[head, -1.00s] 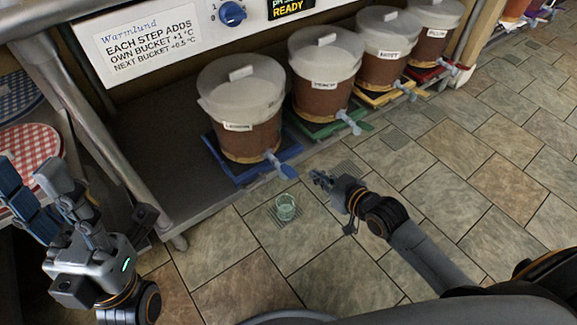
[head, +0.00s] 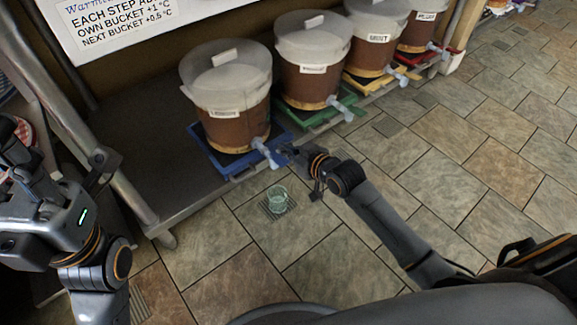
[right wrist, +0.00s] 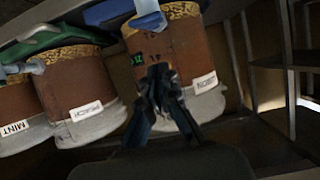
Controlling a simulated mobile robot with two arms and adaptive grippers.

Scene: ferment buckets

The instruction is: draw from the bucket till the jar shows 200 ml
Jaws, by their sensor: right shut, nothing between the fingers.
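The nearest brown bucket (head: 230,120) stands on a blue tray (head: 197,152), with a pale lid and a white label too blurred to read. Its pale blue tap (head: 262,150) points out over the floor. A clear greenish jar (head: 278,200) stands on a floor grate below; its level and marks are too small to read. My right gripper (head: 284,154) is shut and empty, close beside the tap's outer end; contact cannot be told. In the right wrist view its fingers (right wrist: 165,88) show before the bucket (right wrist: 185,50). My left gripper (head: 52,150) is open and empty at the left.
Several similar buckets stand rightward on the low metal shelf (head: 140,150), including a peach one (head: 308,85) on a green tray. A shelf leg (head: 110,150) stands at the left. The tiled floor (head: 450,170) to the right is clear.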

